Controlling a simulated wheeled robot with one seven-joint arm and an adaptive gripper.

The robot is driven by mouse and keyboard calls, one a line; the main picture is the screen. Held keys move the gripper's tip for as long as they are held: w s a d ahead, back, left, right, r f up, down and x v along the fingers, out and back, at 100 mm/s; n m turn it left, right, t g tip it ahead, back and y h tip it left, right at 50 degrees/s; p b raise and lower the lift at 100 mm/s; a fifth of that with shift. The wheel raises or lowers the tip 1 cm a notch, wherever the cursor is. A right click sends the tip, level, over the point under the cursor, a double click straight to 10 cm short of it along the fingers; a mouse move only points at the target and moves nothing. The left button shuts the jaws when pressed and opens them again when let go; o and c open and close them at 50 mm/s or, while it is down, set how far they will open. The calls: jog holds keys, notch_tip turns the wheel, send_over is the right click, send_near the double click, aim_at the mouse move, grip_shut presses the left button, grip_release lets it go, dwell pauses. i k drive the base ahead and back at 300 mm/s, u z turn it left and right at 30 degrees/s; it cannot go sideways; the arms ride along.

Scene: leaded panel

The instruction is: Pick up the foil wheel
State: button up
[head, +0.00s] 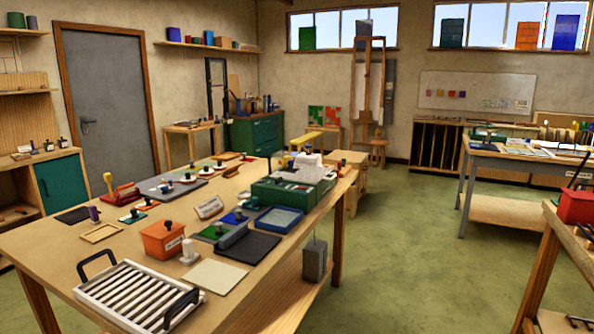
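I cannot pick out the foil wheel with certainty among the small items on the long wooden workbench (50,258). Several small pieces with dark knobs stand on coloured or white bases, such as a white base (133,217) at the left and a grey board (171,189) carrying several knobbed pieces. A green machine-like box (290,198) with a pale top stands toward the right edge of the bench. Some small items behind it are partly hidden. My gripper is not visible in the head view.
A grey block (314,262) hangs at the bench's right side. Green floor (415,260) is open to the right.

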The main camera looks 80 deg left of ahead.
aim_at(188, 180)
jog(key=k, duration=1.25)
jog(key=u, duration=4.6)
jog(key=i, duration=6.15)
